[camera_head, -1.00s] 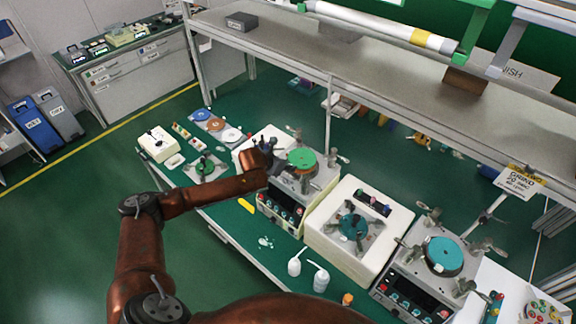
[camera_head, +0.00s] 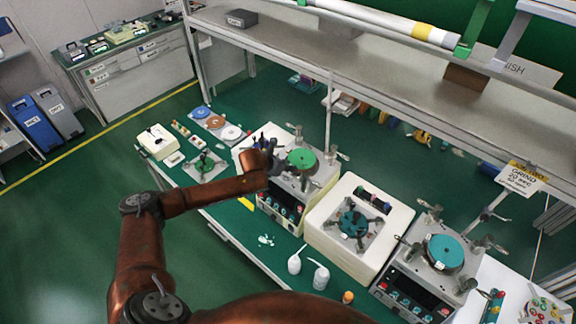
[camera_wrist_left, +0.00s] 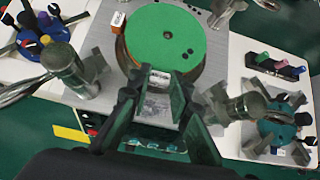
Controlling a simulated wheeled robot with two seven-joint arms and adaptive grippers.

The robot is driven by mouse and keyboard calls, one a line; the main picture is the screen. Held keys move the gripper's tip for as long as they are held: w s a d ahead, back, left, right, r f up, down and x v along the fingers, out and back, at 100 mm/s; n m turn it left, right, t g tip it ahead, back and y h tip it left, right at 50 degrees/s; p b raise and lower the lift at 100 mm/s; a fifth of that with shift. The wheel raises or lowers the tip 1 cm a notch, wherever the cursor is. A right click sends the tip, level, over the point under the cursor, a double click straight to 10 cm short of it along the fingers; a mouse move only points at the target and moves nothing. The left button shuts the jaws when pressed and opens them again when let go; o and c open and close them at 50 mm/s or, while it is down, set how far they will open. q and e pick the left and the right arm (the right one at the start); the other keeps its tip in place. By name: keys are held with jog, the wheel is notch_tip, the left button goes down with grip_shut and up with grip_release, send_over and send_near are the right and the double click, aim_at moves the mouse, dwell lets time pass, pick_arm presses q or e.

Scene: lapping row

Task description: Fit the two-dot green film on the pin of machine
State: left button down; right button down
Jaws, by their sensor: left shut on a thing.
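The green film (camera_head: 301,159) is a flat round disc over the round brown-rimmed plate of the machine (camera_head: 283,205). In the left wrist view the film (camera_wrist_left: 160,35) shows two dark dots near its right edge. My left gripper (camera_head: 268,152) is at the film's left side in the head view. In the left wrist view its fingers (camera_wrist_left: 160,88) are shut at the film's near edge, by a small pale tab. The pin is hidden, and I cannot tell whether the film lies flat on the plate. My right gripper is out of view.
Metal clamp arms stand around the plate, close to my fingers (camera_wrist_left: 70,70). A white machine with a teal disc (camera_head: 353,223) and another with a teal plate (camera_head: 445,251) stand to the right. White bottles (camera_head: 295,263) are in front. A shelf (camera_head: 330,55) runs behind.

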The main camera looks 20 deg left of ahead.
pick_arm(q)
jog(key=shift+f, duration=0.15)
jog(key=c, duration=2.2)
grip_release()
jog(key=shift+f, duration=0.1)
jog(key=shift+c, duration=0.2)
jog(key=o, duration=0.5)
jog(key=v, duration=1.2)
jog(key=shift+a, duration=0.1)
